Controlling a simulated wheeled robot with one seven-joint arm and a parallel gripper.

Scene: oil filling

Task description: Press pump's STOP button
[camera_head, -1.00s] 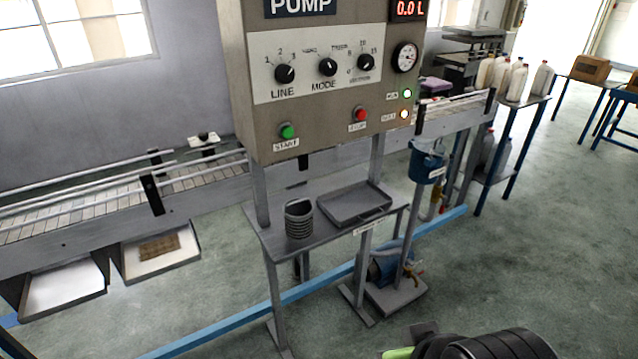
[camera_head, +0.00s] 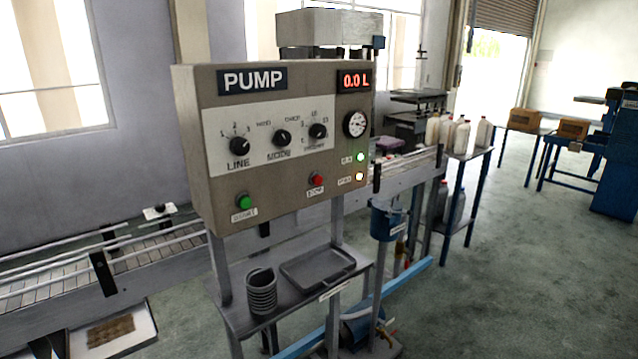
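The pump control panel (camera_head: 285,190) is a grey box on a stand, left of the middle of the head view. The red STOP button (camera_head: 317,180) sits low on its front, right of the green START button (camera_head: 243,202). Three black knobs for line (camera_head: 239,146), mode (camera_head: 281,138) and a third setting (camera_head: 318,131) are above them. The display (camera_head: 354,81) reads 0.0 L. Two small lamps (camera_head: 360,157) at the lower right of the panel are lit. My gripper is not in this view.
A shelf under the panel holds a grey tray (camera_head: 318,266) and a coiled hose (camera_head: 262,290). A blue pump (camera_head: 358,328) is low by the stand. White jugs (camera_head: 455,135) stand on a table at the back. The floor (camera_head: 520,260) at right is clear.

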